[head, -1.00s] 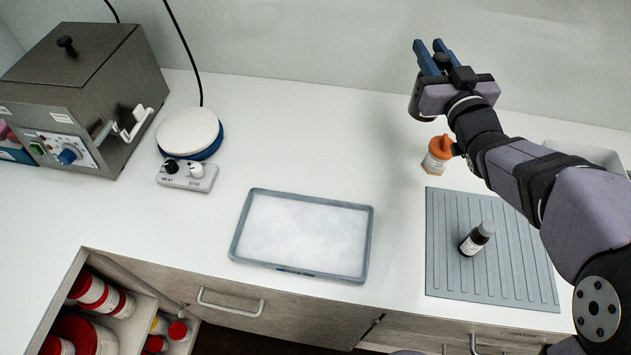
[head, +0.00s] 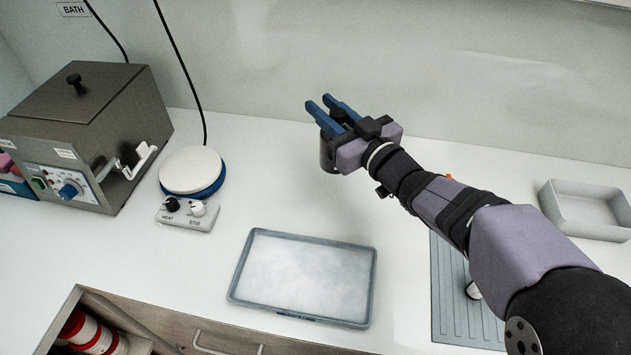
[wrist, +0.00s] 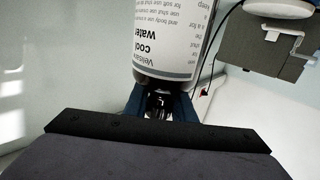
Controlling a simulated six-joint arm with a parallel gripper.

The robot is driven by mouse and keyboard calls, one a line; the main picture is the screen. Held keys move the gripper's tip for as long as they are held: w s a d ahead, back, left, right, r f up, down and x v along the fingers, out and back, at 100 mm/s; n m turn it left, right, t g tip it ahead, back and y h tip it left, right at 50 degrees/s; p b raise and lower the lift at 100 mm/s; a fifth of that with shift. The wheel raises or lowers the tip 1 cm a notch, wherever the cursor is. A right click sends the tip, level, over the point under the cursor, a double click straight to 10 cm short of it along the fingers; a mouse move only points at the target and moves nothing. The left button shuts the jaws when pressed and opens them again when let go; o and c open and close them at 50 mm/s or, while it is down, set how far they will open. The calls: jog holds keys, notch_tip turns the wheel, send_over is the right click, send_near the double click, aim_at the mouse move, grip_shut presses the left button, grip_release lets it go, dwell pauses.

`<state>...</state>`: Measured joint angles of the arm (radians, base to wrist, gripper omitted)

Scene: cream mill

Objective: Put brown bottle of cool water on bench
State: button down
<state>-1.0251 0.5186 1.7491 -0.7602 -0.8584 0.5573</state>
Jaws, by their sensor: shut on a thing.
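The bottle labelled "cool water" (wrist: 172,38) fills the top middle of the wrist view. It has a white label, upside down in that picture, and a dark brown lower edge. My gripper (wrist: 160,100) is shut on it, with blue fingers on either side. In the head view my gripper (head: 332,104) is raised above the back of the white bench (head: 270,195), left of the grey mat.
A frosty tray (head: 372,285) lies front middle. A stirrer (head: 192,170) and metal bath (head: 95,130) stand left. A ribbed mat (head: 450,300) holds a small bottle (head: 473,290), partly hidden by my arm. A grey bin (head: 585,212) stands right. The bench behind the frosty tray is clear.

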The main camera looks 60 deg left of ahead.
notch_tip(320, 180, down, 9)
jog(key=p, duration=0.1)
jog(key=shift+r, duration=0.2)
dwell(0.4)
jog(key=shift+f, duration=0.25)
jog(key=c, duration=1.5)
grip_release()
jog(key=shift+d+r, duration=0.1)
jog(key=shift+d, duration=0.2)
jog(key=d+b, duration=0.2)
jog(key=d, duration=0.9)
jog(key=shift+d+b, duration=0.25)
jog(key=shift+b, duration=0.05)
